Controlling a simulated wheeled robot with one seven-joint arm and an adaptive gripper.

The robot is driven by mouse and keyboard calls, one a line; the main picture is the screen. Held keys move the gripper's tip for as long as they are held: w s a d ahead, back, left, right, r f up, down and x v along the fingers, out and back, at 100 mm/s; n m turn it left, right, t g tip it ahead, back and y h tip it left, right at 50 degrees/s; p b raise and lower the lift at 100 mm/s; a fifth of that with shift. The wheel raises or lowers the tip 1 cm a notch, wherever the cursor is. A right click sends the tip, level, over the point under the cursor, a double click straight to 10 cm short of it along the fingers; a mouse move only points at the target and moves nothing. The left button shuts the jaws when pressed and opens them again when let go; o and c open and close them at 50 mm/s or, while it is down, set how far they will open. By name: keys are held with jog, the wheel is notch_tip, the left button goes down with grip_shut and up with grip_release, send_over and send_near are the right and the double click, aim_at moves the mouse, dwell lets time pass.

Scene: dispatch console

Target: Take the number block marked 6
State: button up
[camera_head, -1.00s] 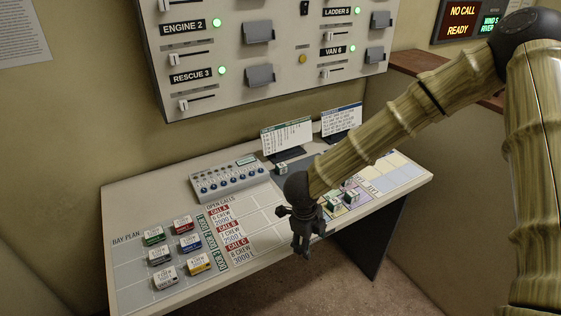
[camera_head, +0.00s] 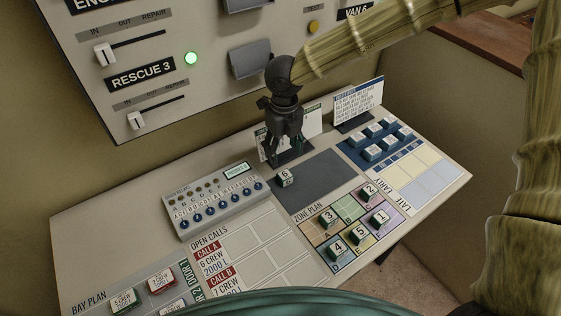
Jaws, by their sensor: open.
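The number block marked 6 (camera_head: 285,178) sits alone on the dark grey pad (camera_head: 323,180) at its left side. It is a small block with a white top and a dark green body. My gripper (camera_head: 286,158) is open, with its fingers pointing down, in front of the left display card. In the picture it is just above the block and looks empty. I cannot tell how far its fingertips are from the block.
The zone plan (camera_head: 310,231) holds several other numbered blocks, such as block 3 (camera_head: 329,218). A switch box (camera_head: 216,200) stands to the left. Blue blocks (camera_head: 372,153) stand at the right. A display card (camera_head: 358,101) and the wall panel (camera_head: 135,60) are behind.

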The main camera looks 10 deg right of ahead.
aim_at(285, 174)
jog(key=shift+f, duration=0.4)
jog(key=f, duration=0.1)
jog(key=s+f+p, duration=0.1)
jog(key=shift+s+d+f, duration=0.1)
jog(key=shift+s+f, duration=0.1)
jog(key=shift+f, duration=0.1)
jog(key=shift+w+f, duration=0.3)
jog(key=shift+f, duration=0.25)
jog(key=shift+w+f, duration=0.25)
jog(key=shift+f, duration=0.3)
jog(key=shift+s+f, duration=0.1)
jog(key=shift+s, duration=0.15)
notch_tip(285, 174, down, 4)
jog(key=shift+s+r+p, duration=0.1)
jog(key=shift+p, duration=0.9)
jog(key=shift+s+f, duration=0.15)
jog(key=shift+f, duration=0.15)
jog(key=c, duration=1)
